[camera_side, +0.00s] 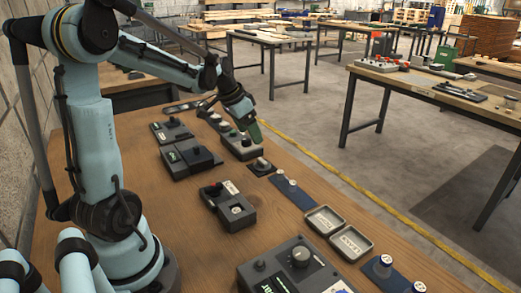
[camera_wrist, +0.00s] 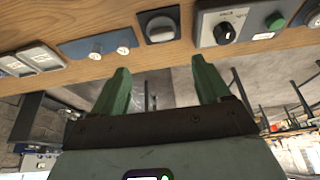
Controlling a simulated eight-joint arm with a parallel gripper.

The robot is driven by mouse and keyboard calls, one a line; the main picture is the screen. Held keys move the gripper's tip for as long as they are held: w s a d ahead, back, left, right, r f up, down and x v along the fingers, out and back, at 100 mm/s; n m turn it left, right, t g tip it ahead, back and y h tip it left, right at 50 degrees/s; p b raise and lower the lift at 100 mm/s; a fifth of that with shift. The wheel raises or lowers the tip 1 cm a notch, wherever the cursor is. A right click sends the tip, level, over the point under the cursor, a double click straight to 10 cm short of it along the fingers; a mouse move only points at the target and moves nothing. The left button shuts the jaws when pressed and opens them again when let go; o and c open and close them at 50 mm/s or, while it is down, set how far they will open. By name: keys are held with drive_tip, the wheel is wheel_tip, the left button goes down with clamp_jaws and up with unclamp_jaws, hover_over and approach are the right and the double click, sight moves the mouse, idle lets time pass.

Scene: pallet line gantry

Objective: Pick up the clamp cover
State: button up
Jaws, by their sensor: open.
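A small grey rounded cover on a dark square base, which looks like the clamp cover (camera_side: 261,163), sits near the far edge of the wooden bench. In the wrist view the cover (camera_wrist: 160,25) is at the top middle, beyond the fingertips. My gripper (camera_side: 254,132) is above the bench's far edge, close to the grey control box and apart from the cover. In the wrist view my gripper (camera_wrist: 162,66) has its two green fingers spread with nothing between them. I cannot tell the exact height of the fingers above the bench.
A grey box with a knob and green button (camera_wrist: 240,22) stands beside the cover. A blue strip with two round pieces (camera_side: 292,193) and open shallow tins (camera_side: 325,220) lie on the other side. Dark switch boxes (camera_side: 190,157) stand further in. Bare wood (camera_side: 180,205) lies between.

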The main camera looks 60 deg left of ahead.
hover_over(262, 160)
drive_tip(key=s, duration=0.2)
drive_tip(key=f, duration=0.6)
drive_tip(key=shift+s+d, duration=0.2)
drive_tip(key=shift+a+x, duration=0.2)
drive_tip(key=shift+x, duration=2.45)
drive_tip(key=shift+s, duration=0.1)
drive_tip(key=c, duration=0.9)
